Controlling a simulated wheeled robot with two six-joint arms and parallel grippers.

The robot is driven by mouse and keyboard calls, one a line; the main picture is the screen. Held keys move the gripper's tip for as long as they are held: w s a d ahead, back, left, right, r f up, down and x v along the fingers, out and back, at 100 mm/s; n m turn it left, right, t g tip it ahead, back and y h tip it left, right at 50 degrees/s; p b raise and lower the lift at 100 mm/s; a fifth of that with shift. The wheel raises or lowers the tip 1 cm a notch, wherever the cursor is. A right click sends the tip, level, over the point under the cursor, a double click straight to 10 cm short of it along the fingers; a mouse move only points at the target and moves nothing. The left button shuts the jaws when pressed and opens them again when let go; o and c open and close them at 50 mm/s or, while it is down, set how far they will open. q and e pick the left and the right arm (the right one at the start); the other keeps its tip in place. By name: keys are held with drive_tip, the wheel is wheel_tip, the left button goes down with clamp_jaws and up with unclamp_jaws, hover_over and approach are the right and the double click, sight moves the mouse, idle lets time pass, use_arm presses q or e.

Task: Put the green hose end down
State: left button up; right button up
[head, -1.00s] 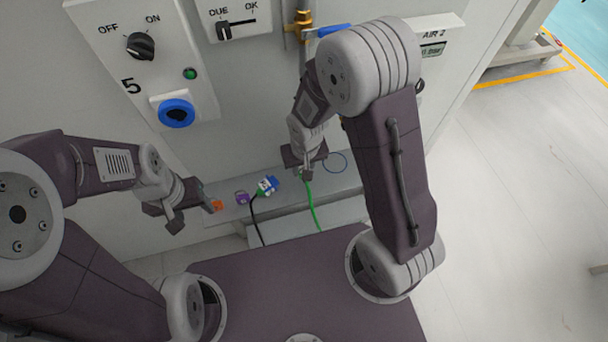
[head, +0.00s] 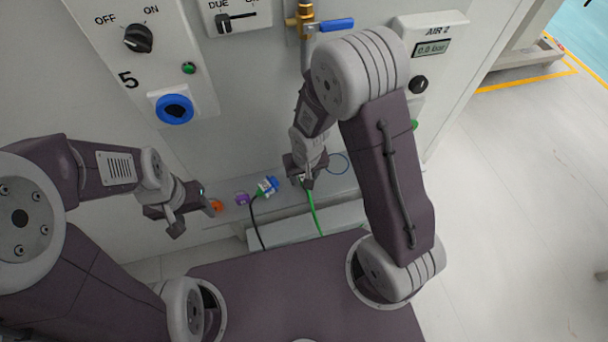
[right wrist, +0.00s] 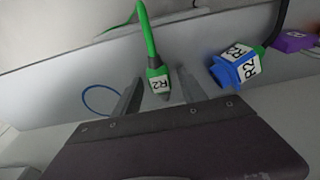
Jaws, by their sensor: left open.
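The green hose (head: 314,212) rises from the lower panel edge to my right gripper (head: 303,178) at the grey ledge. In the right wrist view the green hose end (right wrist: 157,78), with a white R2 label, lies between the two fingers of my right gripper (right wrist: 158,95). A gap shows on each side, so the fingers look open around it. Whether the end rests on the ledge is hard to tell. My left gripper (head: 190,208) is open and empty, beside a small orange piece (head: 216,206).
A blue connector (head: 268,185) labelled R2, on a black cable, and a purple piece (head: 242,199) lie on the ledge (head: 335,188) left of my right gripper. A thin blue loop (head: 338,163) is to its right. A blue-handled valve (head: 335,25) stands above.

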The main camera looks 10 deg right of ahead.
drive_tip(key=shift+r, duration=0.2)
wheel_tip(320, 180, up, 11)
drive_tip(key=s+p, duration=0.2)
drive_tip(key=p, duration=0.3)
drive_tip(key=s+d+r, duration=0.3)
drive_tip(key=s+d, duration=0.4)
wheel_tip(320, 180, up, 13)
drive_tip(key=p, duration=1.2)
drive_tip(key=shift+m+g+p, duration=0.3)
drive_tip(key=shift+p, duration=0.1)
drive_tip(key=shift+a, duration=0.1)
